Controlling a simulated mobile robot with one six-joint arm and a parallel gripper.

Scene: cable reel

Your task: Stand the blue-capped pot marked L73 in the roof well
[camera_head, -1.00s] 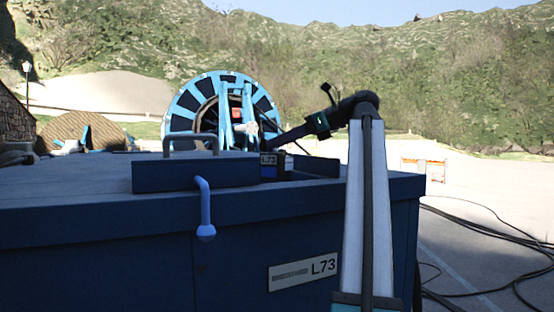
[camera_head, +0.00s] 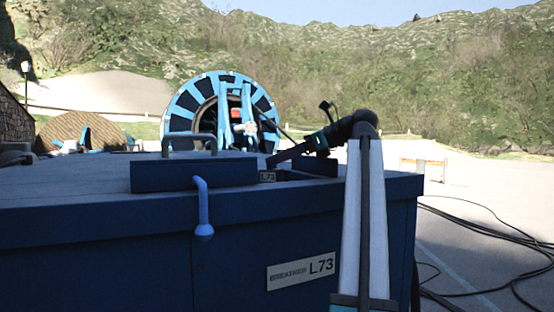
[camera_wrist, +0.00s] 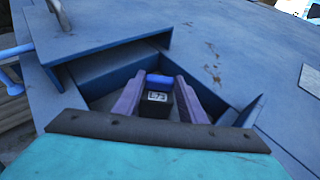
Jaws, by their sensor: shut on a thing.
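The pot (camera_wrist: 156,102) is dark with a blue cap and a white L73 label. My gripper (camera_wrist: 158,86) is shut on it, one finger on each side, in the wrist view. The pot is inside the roof well (camera_wrist: 98,82), a recess with blue walls in the cabinet roof, and looks roughly upright. Whether its base touches the well floor is hidden. In the head view only the pot's upper part with the label (camera_head: 267,177) shows above the roof edge, just below my gripper (camera_head: 272,162).
A raised blue lid or box (camera_head: 195,176) with a grey handle stands left of the well. The blue cabinet (camera_head: 120,260) carries an L73 plate (camera_head: 300,271). A blue cable reel (camera_head: 183,105) stands behind. Black cables (camera_head: 480,235) lie on the ground at right.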

